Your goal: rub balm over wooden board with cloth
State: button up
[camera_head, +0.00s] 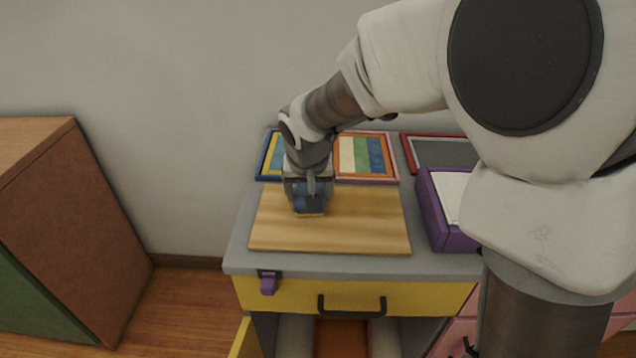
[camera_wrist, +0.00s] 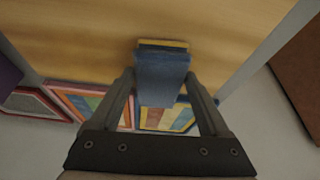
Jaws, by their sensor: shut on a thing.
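The wooden board (camera_head: 350,226) lies flat on the grey top of a cabinet. It fills the upper part of the wrist view (camera_wrist: 80,35). My gripper (camera_head: 310,205) is over the upper left part of the board, pointing down. In the wrist view my gripper (camera_wrist: 162,80) is shut on a blue cloth block (camera_wrist: 160,72) with a yellowish edge. The block's lower edge is at the board surface; whether it presses on it I cannot tell. No balm can be made out on the board.
Colourful framed pictures (camera_head: 367,157) stand or lie behind the board. A purple box (camera_head: 435,212) with white sheets is right of it. The cabinet (camera_head: 300,292) has a yellow drawer with a black handle and a purple clip (camera_head: 268,283). A brown cabinet (camera_head: 80,220) stands left, beyond a floor gap.

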aim_at(296, 204)
jog(key=shift+a+b, duration=0.8)
jog(key=shift+a, duration=3.9)
jog(key=shift+s+b, duration=0.6)
jog(key=shift+s, duration=0.8)
jog(key=shift+s+d+f, duration=0.1)
jog(key=shift+d, duration=5.95)
jog(key=shift+d+p, duration=0.7)
jog(key=shift+d, duration=1.95)
jog(key=shift+d+p, duration=0.55)
jog(key=shift+d, duration=4.65)
jog(key=shift+s, duration=1.45)
jog(key=shift+s+a, duration=0.1)
jog(key=shift+a, duration=1.8)
